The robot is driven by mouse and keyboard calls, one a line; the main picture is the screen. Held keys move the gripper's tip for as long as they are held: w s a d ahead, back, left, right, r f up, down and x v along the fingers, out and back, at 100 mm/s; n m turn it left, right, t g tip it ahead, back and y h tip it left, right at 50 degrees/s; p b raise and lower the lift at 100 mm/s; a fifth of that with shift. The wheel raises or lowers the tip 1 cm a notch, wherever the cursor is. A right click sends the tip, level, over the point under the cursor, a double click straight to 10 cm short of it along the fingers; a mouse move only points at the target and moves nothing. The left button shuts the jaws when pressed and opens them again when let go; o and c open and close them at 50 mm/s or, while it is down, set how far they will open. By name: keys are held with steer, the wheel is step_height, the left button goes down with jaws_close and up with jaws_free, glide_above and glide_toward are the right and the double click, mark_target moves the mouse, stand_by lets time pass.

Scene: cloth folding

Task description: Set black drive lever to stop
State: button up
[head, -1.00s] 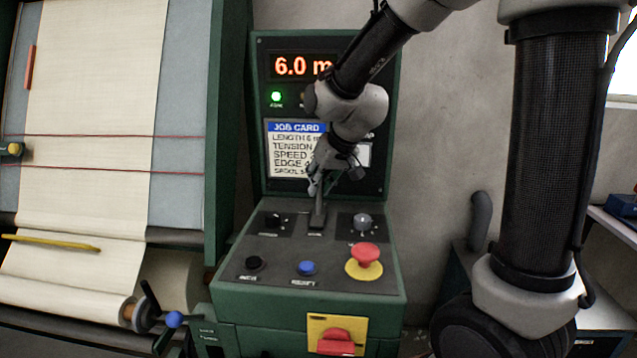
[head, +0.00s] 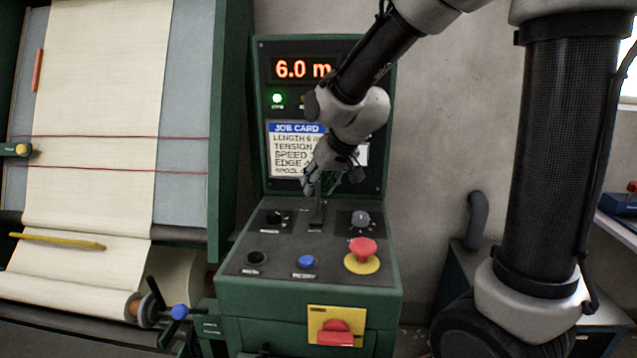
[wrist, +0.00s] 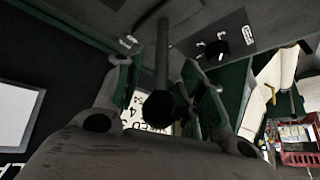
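The black drive lever (head: 317,212) stands up from the slot at the back middle of the green console's sloped top. In the wrist view its shaft and dark round knob (wrist: 162,60) lie between my two fingers. My gripper (head: 312,184) is at the lever's upper part in the head view and hides its top. In the wrist view my gripper (wrist: 160,85) is open, with a finger on each side of the lever and gaps showing. I cannot tell whether a finger touches it. The lever's position label is too small to read.
A red mushroom button (head: 362,248), a blue button (head: 306,262), a black button (head: 256,258) and two knobs sit around the lever. The job card (head: 291,150) and lit 6.0 m display (head: 302,69) are behind. A cloth roll frame (head: 218,130) stands left.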

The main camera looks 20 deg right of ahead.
steer(key=v, duration=1.2)
steer(key=s+d+f+g+h, duration=0.1)
steer(key=s+d+f, duration=0.1)
steer(key=s+d, duration=0.4)
steer(key=s+d+f+m+g+h, duration=0.1)
steer(key=s+d, duration=0.6)
steer(key=s, duration=0.8)
steer(key=shift+f+m, duration=0.3)
steer(key=shift+f, duration=0.2)
